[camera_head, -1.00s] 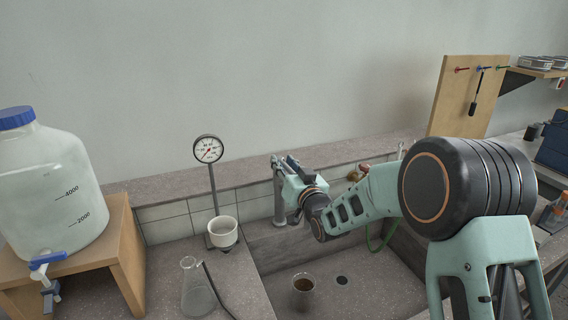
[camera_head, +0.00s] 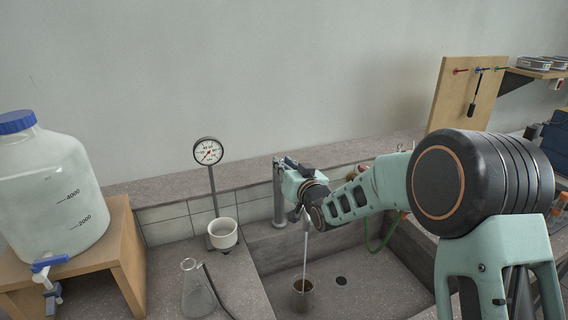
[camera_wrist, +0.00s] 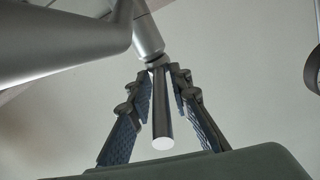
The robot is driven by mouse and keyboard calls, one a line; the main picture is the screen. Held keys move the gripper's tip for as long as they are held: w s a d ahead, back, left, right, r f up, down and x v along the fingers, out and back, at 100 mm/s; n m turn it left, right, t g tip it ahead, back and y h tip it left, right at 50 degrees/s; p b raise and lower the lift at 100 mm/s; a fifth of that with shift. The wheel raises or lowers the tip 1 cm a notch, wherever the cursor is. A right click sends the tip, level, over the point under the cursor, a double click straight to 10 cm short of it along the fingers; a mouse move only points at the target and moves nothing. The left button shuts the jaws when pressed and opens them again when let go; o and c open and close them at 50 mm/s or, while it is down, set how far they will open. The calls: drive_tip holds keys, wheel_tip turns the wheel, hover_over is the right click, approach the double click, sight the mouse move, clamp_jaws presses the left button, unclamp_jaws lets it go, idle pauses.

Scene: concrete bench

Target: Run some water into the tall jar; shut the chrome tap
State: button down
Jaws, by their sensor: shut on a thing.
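The chrome tap (camera_head: 279,200) stands at the back edge of the sink, and its upper part is largely hidden by my gripper (camera_head: 286,164). In the wrist view, my gripper (camera_wrist: 160,82) has its two fingers on either side of the tap's rod-like lever (camera_wrist: 162,115) and is shut on it. The tap's thick chrome pipe (camera_wrist: 60,45) crosses the upper left there. A pale stream of water (camera_head: 306,245) falls from below my wrist into the tall jar (camera_head: 303,288). The jar stands upright on the sink floor; its water level cannot be made out.
A conical flask (camera_head: 194,290) and a dark hose stand left of the sink. A white cup (camera_head: 223,232) sits below a dial gauge (camera_head: 208,151). A large water carboy (camera_head: 45,195) is on a wooden stand at left. A green hose (camera_head: 385,240) hangs at the sink's right.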

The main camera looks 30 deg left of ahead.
drive_tip(key=shift+s+a+r, duration=0.1)
drive_tip(key=shift+r, duration=0.05)
drive_tip(key=c, duration=2)
unclamp_jaws()
drive_tip(key=shift+a, duration=0.1)
drive_tip(key=shift+s+d, duration=0.25)
drive_tip(key=shift+d, duration=0.25)
drive_tip(key=v, duration=1.1)
drive_tip(key=shift+c, duration=0.2)
